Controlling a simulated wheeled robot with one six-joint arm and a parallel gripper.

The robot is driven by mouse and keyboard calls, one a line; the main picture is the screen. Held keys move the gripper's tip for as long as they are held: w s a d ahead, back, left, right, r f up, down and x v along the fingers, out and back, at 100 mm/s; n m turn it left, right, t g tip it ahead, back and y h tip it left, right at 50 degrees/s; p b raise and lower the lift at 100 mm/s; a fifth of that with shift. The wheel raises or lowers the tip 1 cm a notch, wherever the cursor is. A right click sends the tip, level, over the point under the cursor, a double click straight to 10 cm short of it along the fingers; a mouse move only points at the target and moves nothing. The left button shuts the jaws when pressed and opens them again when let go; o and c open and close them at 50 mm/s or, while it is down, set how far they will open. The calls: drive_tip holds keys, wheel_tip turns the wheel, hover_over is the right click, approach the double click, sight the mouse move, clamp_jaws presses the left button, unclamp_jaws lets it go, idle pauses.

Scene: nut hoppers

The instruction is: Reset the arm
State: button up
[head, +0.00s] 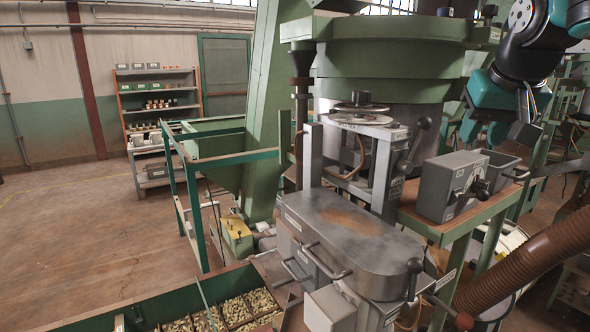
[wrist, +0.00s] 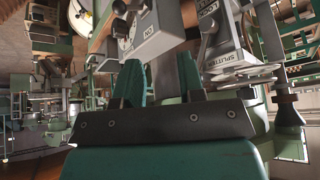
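In the wrist view my gripper (wrist: 160,76) shows a dark bolted bar with two teal and dark fingers standing apart. I see nothing held between them.
A grey control box (head: 450,187) and a small grey bin (head: 497,171) stand on a green-framed bench. A grey hopper housing (head: 345,235) with handles is in the middle. A brown ribbed hose (head: 525,262) rises at right. A nut-filled tray (head: 192,275) lies below. Floor (head: 80,240) at left is clear.

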drive_tip(key=s+a+f+n+g+y+b, duration=0.2)
drive_tip(key=s+a+f+n+g, duration=0.1)
drive_tip(key=s+a+f, duration=0.5)
drive_tip(key=s+a+f+n+g+y+b, duration=0.3)
drive_tip(key=s+a+f+n, duration=0.3)
drive_tip(key=s+f, duration=0.8)
drive_tip(key=s+a, duration=0.1)
drive_tip(key=a, duration=0.1)
drive_tip(key=shift+s+a+n, duration=0.3)
drive_tip(key=shift+a, duration=0.1)
drive_tip(key=shift+s+f, duration=0.1)
